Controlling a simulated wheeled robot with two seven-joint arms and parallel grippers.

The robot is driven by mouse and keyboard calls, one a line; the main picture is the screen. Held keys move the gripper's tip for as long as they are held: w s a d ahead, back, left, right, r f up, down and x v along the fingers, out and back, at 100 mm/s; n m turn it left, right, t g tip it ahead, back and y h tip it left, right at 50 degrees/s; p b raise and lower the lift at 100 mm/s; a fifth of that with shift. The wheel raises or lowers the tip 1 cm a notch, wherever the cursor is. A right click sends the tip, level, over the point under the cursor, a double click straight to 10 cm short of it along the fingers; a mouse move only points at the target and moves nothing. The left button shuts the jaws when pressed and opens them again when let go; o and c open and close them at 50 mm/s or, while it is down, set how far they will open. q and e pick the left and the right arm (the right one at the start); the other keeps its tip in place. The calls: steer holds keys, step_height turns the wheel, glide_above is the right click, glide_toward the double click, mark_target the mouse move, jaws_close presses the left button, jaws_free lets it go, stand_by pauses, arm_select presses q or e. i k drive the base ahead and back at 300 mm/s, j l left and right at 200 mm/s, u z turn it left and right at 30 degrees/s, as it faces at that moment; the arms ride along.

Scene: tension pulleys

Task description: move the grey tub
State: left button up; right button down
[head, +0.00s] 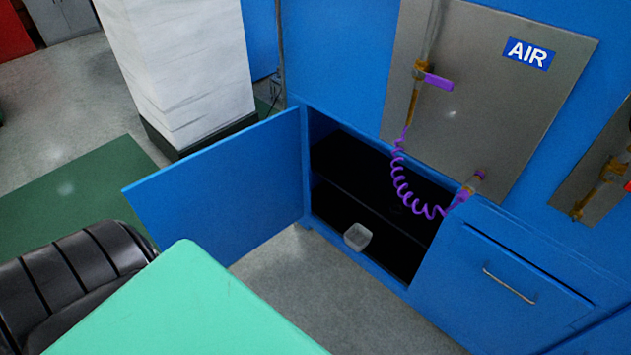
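A small grey tub (358,237) with an open top sits inside the low blue cabinet (352,258), on its bottom level near the front edge. Its surroundings in the cabinet are dark. The blue cabinet door (225,185) stands wide open to the left of the opening. Neither of my grippers shows in the head view, so nothing is seen touching the tub.
A green table top (185,310) fills the lower left, with a black padded chair (65,280) beside it. A purple coiled air hose (405,185) hangs across the upper cabinet opening. A closed drawer (515,285) is at right. Grey floor before the cabinet is clear.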

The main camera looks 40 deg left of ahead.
mark_target(358, 237)
steer(key=u, duration=0.8)
steer(key=i+j+z, duration=0.1)
steer(key=j, duration=0.2)
steer(key=i+j, duration=0.2)
steer(key=i+j+z, duration=0.15)
steer(key=j, duration=0.3)
steer(key=i+j, duration=0.1)
steer(key=j, duration=0.2)
steer(key=z, duration=0.05)
